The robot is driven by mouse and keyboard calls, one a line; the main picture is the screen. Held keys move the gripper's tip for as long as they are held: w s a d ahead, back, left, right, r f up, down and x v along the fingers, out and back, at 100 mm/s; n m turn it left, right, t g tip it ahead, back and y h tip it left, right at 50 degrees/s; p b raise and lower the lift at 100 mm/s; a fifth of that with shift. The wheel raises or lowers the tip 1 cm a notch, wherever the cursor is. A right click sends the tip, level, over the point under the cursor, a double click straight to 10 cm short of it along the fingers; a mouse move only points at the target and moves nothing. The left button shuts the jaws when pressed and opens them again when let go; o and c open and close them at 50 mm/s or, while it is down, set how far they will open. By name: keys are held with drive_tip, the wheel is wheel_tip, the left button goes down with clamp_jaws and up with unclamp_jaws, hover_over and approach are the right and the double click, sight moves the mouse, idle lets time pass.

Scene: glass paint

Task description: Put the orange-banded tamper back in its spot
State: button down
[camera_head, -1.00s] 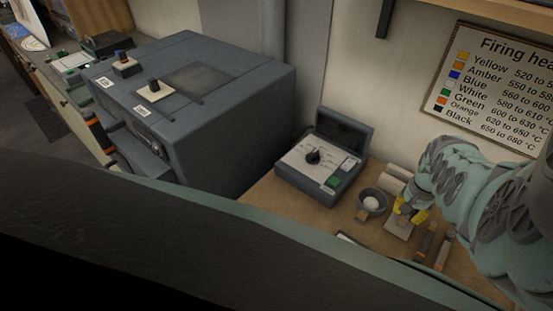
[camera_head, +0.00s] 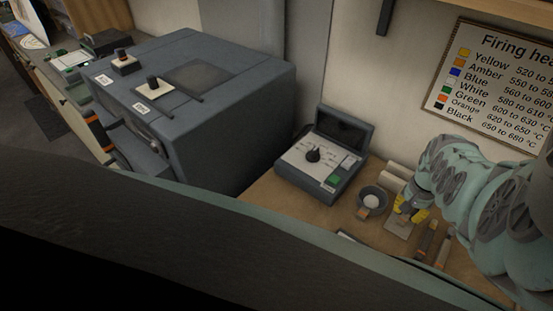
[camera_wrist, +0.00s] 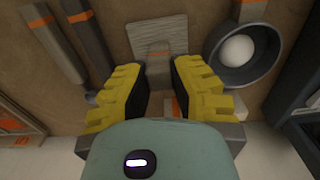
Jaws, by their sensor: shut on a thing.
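My gripper (camera_wrist: 160,90) has yellow ribbed fingers and points down at the worktop; it also shows in the head view (camera_head: 410,210). The rest is hidden by the fingers and my wrist. I cannot tell whether the tamper touches the plate or worktop.
A grey bowl (camera_wrist: 217,37) with a white ball stands close to the right of the fingers. Two orange-banded tools (camera_wrist: 88,40) (camera_wrist: 53,45) lie to the left. A control box (camera_head: 322,165) and a large grey kiln (camera_head: 230,120) stand further left in the head view.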

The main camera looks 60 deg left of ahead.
drive_tip(key=shift+f, duration=0.1)
drive_tip(key=c, duration=0.9)
unclamp_jaws()
drive_tip(key=shift+a+r, duration=0.1)
drive_tip(key=shift+r, duration=5.95)
